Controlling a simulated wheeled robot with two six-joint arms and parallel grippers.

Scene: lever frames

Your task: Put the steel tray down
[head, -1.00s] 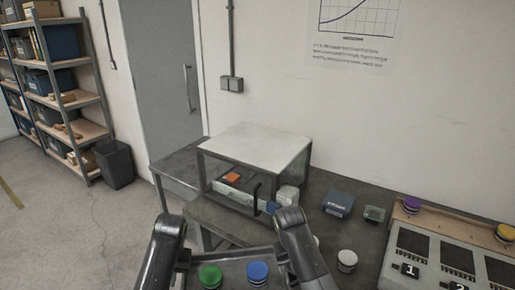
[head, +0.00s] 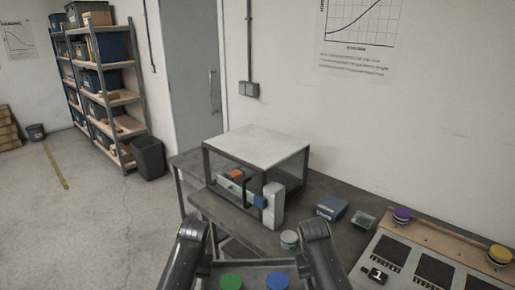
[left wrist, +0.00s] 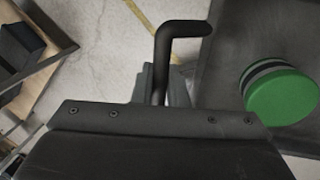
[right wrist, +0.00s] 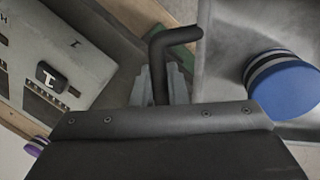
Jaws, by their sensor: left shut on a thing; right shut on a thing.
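The steel tray (head: 253,272) is at the bottom of the head view, between my two arms. A green round piece (head: 230,281) and a blue round piece (head: 277,281) stand on it. My left gripper (left wrist: 166,88) is shut on the tray's black bent handle (left wrist: 180,30); the green piece shows beside it in the left wrist view (left wrist: 282,98). My right gripper (right wrist: 163,88) is shut on the other black handle (right wrist: 172,38), with the blue piece beside it in the right wrist view (right wrist: 287,85). The tray's underside is hidden.
A control panel (head: 430,262) is at right. Open floor (head: 90,230) is at left.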

